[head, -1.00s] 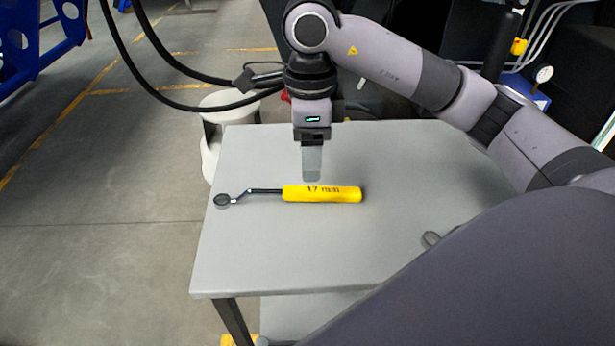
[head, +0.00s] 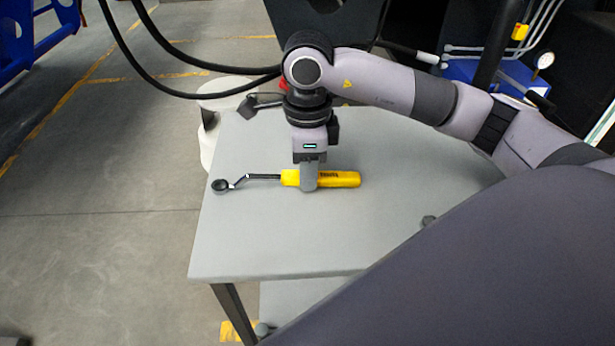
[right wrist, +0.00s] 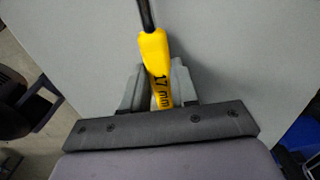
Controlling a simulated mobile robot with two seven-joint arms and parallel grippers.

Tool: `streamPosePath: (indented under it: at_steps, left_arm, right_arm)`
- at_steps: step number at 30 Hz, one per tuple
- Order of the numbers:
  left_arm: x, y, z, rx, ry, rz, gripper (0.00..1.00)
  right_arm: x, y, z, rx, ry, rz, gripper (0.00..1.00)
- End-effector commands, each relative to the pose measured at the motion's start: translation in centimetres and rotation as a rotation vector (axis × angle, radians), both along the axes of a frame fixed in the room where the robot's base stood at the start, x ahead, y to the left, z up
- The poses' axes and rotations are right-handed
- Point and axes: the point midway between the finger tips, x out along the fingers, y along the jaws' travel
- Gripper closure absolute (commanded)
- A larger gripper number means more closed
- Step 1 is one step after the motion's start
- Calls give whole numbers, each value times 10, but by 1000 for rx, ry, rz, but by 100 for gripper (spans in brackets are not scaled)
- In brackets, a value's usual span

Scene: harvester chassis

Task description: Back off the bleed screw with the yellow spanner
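The yellow spanner (head: 345,179) lies on the grey table, its dark ring end (head: 221,186) pointing left near the table's left edge. My right gripper (head: 309,186) is down at the spanner, one finger showing in front of the yellow handle. In the right wrist view, the handle (right wrist: 154,50), marked "17 mm", runs between the two fingers, close to both. I cannot tell whether they press on it. The spanner does not look lifted. I cannot make out the bleed screw. My left gripper is not in view.
The grey table (head: 250,250) is mostly clear in front of the spanner. A white round stool (head: 212,105) stands behind the left corner. Black hoses (head: 170,92) hang behind, and a gauge (head: 544,60) is at back right.

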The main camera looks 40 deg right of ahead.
Motion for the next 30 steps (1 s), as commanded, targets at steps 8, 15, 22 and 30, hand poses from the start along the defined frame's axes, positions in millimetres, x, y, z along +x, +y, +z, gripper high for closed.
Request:
streamPosePath:
  at_steps: [8,15,22,30]
  left_arm:
    - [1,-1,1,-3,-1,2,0]
    - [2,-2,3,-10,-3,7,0]
    - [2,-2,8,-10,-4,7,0]
    - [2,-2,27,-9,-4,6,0]
  right_arm:
    - [0,0,1,0,-1,0,100]
    - [1,0,7,2,-3,0,100]
    - [1,0,42,2,-7,1,100]
    - [1,0,121,0,-8,0,100]
